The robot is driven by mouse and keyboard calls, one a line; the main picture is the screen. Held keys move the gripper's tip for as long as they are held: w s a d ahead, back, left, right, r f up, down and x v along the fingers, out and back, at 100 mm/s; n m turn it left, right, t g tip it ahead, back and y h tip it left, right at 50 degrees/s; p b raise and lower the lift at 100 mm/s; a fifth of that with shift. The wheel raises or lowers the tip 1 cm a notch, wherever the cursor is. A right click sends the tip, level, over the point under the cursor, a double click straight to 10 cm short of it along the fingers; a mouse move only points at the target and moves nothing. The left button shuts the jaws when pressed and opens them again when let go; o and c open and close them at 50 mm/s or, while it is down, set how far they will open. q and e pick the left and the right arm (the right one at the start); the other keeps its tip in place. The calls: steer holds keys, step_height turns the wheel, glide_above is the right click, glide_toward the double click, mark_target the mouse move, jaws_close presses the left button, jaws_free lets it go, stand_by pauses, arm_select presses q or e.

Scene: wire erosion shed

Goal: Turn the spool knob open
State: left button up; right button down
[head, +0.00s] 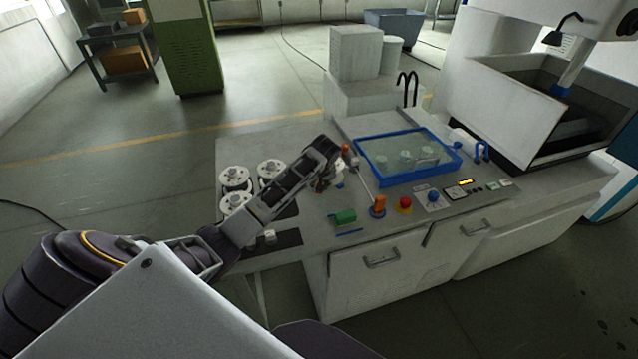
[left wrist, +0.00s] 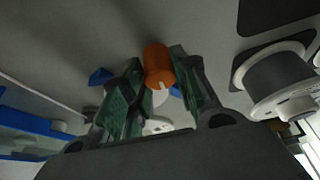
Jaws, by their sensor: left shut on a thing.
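The spool knob (left wrist: 158,67) is an orange cylinder with a pale mark on its end, seen in the left wrist view. My left gripper (left wrist: 153,92) has its green-padded fingers on either side of the knob and is shut on it. In the head view my left gripper (head: 326,180) is low over the bench, right of the white spools (head: 236,178). There its own links hide much of the knob and the fingertips. Blue parts show behind the fingers in the wrist view. My right gripper is not in view.
An orange handle (head: 379,203), a red button (head: 404,203) and a dial (head: 433,199) stand along the bench front. A green block (head: 344,216) lies nearby. A blue-rimmed tank (head: 378,180) is right of the gripper. A thin pale rod (head: 361,177) stands close by.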

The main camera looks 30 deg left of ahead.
arm_select(q)
steer(key=n+g, duration=0.1)
steer(key=n, duration=0.2)
steer(key=n+g+y, duration=0.1)
steer(key=n, duration=0.2)
steer(key=shift+w+d, duration=0.15)
steer(key=shift+d, duration=0.05)
steer(key=n+g, duration=0.1)
steer(key=n, duration=0.1)
steer(key=shift+n, duration=0.3)
steer(key=shift+a+n+g, duration=0.1)
steer(key=shift+n+g, duration=0.2)
steer(key=shift+n, duration=0.5)
steer(key=o, duration=1)
steer(key=shift+y, duration=0.3)
steer(key=shift+m, duration=0.3)
